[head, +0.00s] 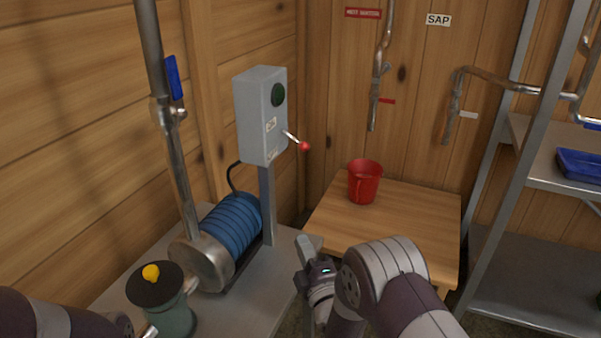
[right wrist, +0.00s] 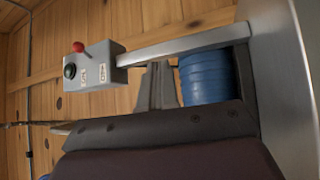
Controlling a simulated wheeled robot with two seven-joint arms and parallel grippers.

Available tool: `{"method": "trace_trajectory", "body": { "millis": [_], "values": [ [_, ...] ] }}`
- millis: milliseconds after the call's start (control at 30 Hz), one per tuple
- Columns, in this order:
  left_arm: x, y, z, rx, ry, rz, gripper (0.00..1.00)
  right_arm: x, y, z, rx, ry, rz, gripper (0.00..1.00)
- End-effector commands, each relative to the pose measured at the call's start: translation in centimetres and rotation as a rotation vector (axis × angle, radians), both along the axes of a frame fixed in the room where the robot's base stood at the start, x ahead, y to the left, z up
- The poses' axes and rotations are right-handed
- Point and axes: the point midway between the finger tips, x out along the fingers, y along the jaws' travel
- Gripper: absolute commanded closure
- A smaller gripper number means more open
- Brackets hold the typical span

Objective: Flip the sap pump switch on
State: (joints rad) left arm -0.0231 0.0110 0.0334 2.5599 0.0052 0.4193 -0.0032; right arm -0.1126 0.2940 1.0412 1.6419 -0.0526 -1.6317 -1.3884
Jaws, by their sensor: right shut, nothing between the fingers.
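The grey switch box (head: 258,118) stands on a metal post at the left. Its lever with a red ball (head: 304,146) sticks out from the right side and slants downward in the head view. A dark green round button (head: 278,95) and small labels are on its front. The box (right wrist: 95,62) and red ball (right wrist: 79,46) also show in the right wrist view, turned sideways. My right gripper (head: 306,246) is shut and empty, below and apart from the lever. Its fingers show in the right wrist view (right wrist: 156,88). My left arm enters at the bottom left; its finger state is unclear.
A blue ribbed motor (head: 232,232) sits on a grey bench beside the post. A red bucket (head: 364,183) stands on a wooden table (head: 420,215). Metal shelves (head: 530,290) are at right.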

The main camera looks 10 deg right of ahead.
Motion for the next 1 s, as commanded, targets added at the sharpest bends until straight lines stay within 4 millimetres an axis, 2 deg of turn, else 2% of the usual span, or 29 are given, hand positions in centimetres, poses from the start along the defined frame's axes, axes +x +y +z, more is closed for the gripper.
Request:
{"method": "trace_trajectory", "body": {
  "millis": [33, 100, 200, 333, 667, 767, 1000],
  "values": [
    [0.0, 0.0, 0.2, 0.000, -0.001, 0.000, 1.00, -0.4, 0.0, 2.5, -0.066, -0.132, -0.021, 1.00],
    [0.0, 0.0, 0.2, 0.000, -0.001, 0.000, 1.00, -1.1, -0.1, 5.4, -0.154, -0.299, -0.067, 1.00],
    [0.0, 0.0, 0.2, 0.000, 0.000, 0.000, 1.00, -2.4, -0.3, 7.5, -0.246, -0.433, -0.128, 1.00],
    [0.0, 0.0, 0.2, 0.000, 0.000, 0.000, 1.00, -2.6, -0.3, 7.9, -0.299, -0.462, -0.158, 1.00],
    [0.0, 0.0, 0.7, 0.000, 0.000, 0.000, 1.00, -2.3, -0.3, 8.3, -0.301, -0.459, -0.158, 1.00],
    [0.0, 0.0, 1.9, 0.000, 0.000, 0.000, 1.00, -1.3, -0.1, 9.3, -0.300, -0.458, -0.158, 1.00],
    [0.0, 0.0, 6.5, 0.000, -0.001, 0.000, 1.00, 2.7, 0.6, 12.6, -0.300, -0.456, -0.157, 1.00]
  ]
}}
